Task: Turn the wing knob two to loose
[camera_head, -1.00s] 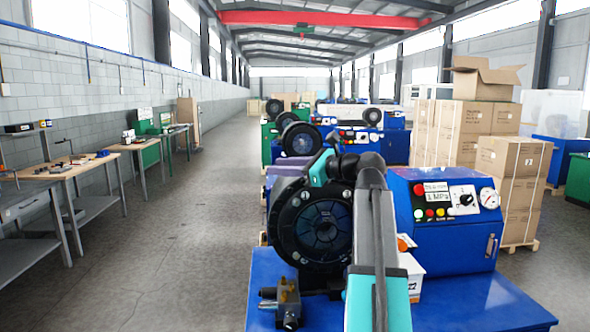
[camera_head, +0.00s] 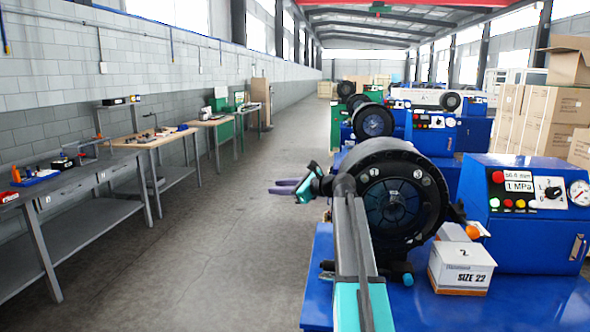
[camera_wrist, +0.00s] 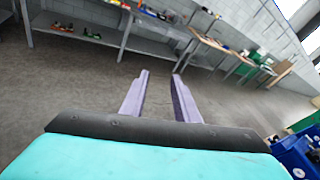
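My gripper (camera_head: 278,187) has two lavender fingers. It hangs over the aisle, left of the nearest crimper (camera_head: 395,200), a black ring-shaped head on a blue table. In the wrist view my gripper (camera_wrist: 162,74) shows its fingers apart with nothing between them, pointing at the floor and workbenches. I cannot pick out a wing knob marked two with certainty. The blue control box (camera_head: 520,230) right of the crimper carries a black rotary knob (camera_head: 553,192) on a white plate. My arm hides the crimper's left side and part of the fittings below it.
A white box marked SIZE 22 (camera_head: 461,266) stands on the blue table (camera_head: 440,315). Workbenches (camera_head: 75,180) line the left wall. More crimpers (camera_head: 372,121) stand behind, and cartons (camera_head: 555,115) at the right. The aisle (camera_head: 240,230) is clear floor.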

